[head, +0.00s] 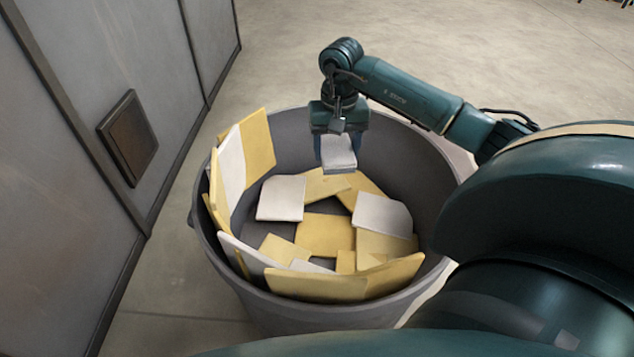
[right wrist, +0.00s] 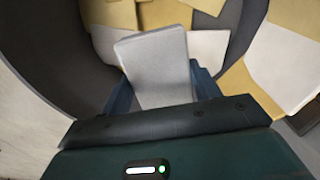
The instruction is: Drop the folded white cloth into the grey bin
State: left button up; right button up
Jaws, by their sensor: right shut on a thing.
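My right gripper (head: 338,140) is shut on the folded white cloth (head: 338,154) and points down over the far side of the grey bin (head: 280,130). The cloth hangs below the fingers, within the bin's opening. In the right wrist view the cloth (right wrist: 158,68) stands out between the two blue fingers (right wrist: 160,92), with the bin's dark inner wall (right wrist: 80,60) to its left. Several yellow and white folded cloths lie in the bin, some leaning on its wall. My left gripper is not in view.
A grey panelled wall (head: 60,180) with a dark square plate (head: 128,138) stands left of the bin. Bare concrete floor (head: 480,45) lies behind the bin. My right arm reaches in from the right, over the bin's right rim.

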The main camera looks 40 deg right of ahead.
jog(key=o, duration=1.1)
notch_tip(320, 180, up, 13)
jog(key=shift+r+p, duration=0.15)
jog(key=shift+p, duration=0.25)
